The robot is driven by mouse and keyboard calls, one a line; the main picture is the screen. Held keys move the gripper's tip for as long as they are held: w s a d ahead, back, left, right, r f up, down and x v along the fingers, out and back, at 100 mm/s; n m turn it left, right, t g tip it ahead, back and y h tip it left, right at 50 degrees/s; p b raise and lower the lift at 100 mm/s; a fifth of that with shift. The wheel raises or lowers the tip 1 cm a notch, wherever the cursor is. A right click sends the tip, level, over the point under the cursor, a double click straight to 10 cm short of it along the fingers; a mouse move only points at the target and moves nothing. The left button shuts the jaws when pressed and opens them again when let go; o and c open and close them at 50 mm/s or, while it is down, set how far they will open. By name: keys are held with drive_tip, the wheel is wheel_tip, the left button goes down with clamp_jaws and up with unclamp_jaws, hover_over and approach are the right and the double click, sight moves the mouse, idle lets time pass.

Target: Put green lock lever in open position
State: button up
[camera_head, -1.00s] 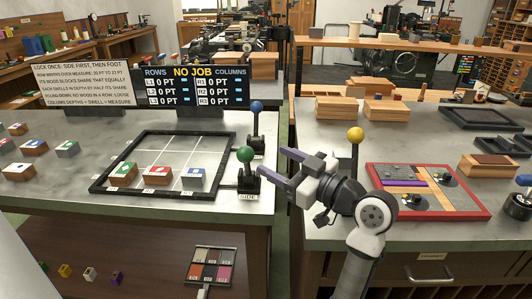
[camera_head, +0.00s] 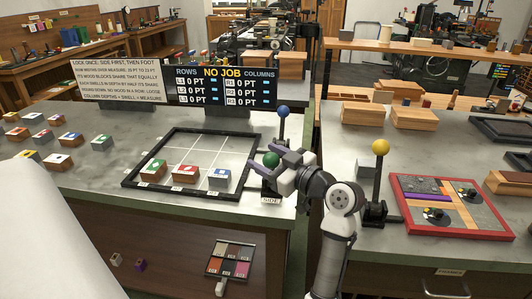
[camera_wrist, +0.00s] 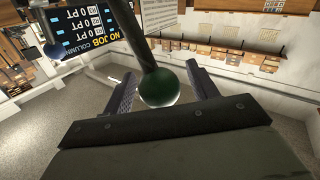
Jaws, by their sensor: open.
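The green lock lever's ball knob (camera_head: 271,160) is at my gripper (camera_head: 268,168) in the head view, at the right side of the black frame, above a label reading SIDE. In the wrist view the green knob (camera_wrist: 158,88) and its dark rod sit between the two fingers of my gripper (camera_wrist: 165,92). The fingers are apart, with a visible gap to the knob on the right side. The lever's base is mostly hidden behind my gripper and wrist in the head view.
A blue-knobbed lever (camera_head: 282,112) stands just behind. A yellow-knobbed lever (camera_head: 380,147) stands on the right bench. The black frame (camera_head: 150,193) holds several colour-topped blocks. A red-rimmed tray (camera_head: 480,234) lies at right. A sign reads NO JOB (camera_head: 222,72).

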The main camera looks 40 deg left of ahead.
drive_tip(key=shift+a, duration=0.3)
clamp_jaws()
idle(0.3)
